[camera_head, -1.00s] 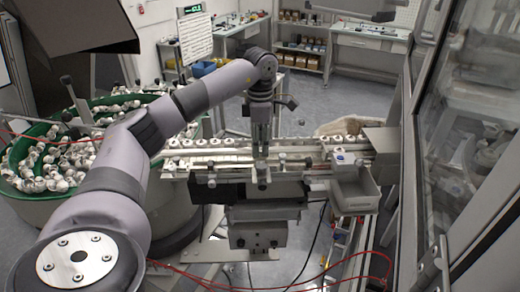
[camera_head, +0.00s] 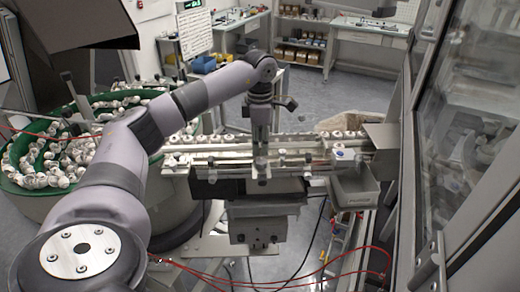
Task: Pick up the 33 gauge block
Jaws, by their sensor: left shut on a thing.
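My left arm comes in from the left and reaches over the feed rail (camera_head: 215,158). My left gripper (camera_head: 261,170) points down at the front edge of the rail. It is shut on a small pale piece at its fingertips, which fits the 33 gauge block. The piece is mostly hidden by the fingers and too small here to read a marking. I cannot tell whether it still touches the rail. My right gripper is not in view.
A green-rimmed bowl (camera_head: 20,188) full of white caps stands at the left. A grey bin (camera_head: 355,193) hangs at the rail's right end. A glass-panelled frame (camera_head: 470,130) closes off the right side. Red cables (camera_head: 330,275) run below.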

